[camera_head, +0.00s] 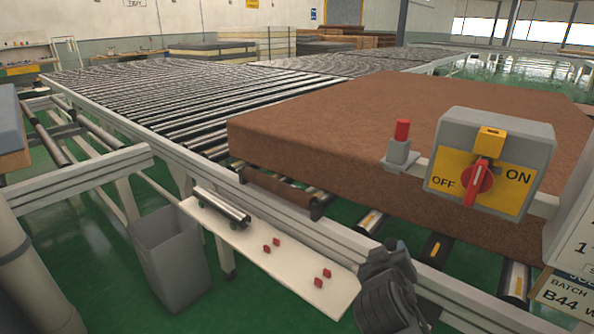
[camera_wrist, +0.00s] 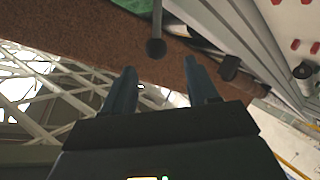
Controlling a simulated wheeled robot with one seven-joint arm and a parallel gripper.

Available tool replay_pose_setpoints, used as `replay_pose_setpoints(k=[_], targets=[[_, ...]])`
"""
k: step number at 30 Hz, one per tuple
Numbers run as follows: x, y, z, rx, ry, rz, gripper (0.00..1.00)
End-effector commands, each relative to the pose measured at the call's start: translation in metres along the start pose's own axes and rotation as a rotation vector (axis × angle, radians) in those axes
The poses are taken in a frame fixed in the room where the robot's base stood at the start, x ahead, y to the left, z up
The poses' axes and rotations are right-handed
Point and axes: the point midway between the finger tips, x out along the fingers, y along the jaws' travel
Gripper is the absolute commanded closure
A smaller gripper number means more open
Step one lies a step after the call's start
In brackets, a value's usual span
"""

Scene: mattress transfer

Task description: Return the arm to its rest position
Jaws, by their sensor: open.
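My gripper (camera_wrist: 160,80) shows in the wrist view with its two dark fingers apart and nothing between them. The brown mattress (camera_wrist: 60,40) lies beyond the fingers in that view. In the head view, the dark grey end of my arm (camera_head: 388,292) is at the lower middle, beside the conveyor's near rail and in front of the brown mattress (camera_head: 330,150). The mattress rests on the rollers. Most of my arm is out of the head view.
A switch box (camera_head: 490,165) with a red knob and a red-topped post (camera_head: 400,145) stand at right. A white shelf (camera_head: 250,245) holds a metal roller (camera_head: 221,207) and several small red pieces. A grey bin (camera_head: 170,260) stands left of it. Green floor is open at lower left.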

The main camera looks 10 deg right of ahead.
Motion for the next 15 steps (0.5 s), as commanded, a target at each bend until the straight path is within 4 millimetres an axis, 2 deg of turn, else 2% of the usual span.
replay_pose_setpoints(k=[5, 9, 15], targets=[[-0.017, -0.016, 0.028, 0.007, 0.009, -0.058, 0.41], [-0.053, -0.038, 0.070, 0.028, 0.037, -0.155, 0.41], [-0.116, -0.055, 0.125, 0.086, 0.082, -0.283, 0.41]])
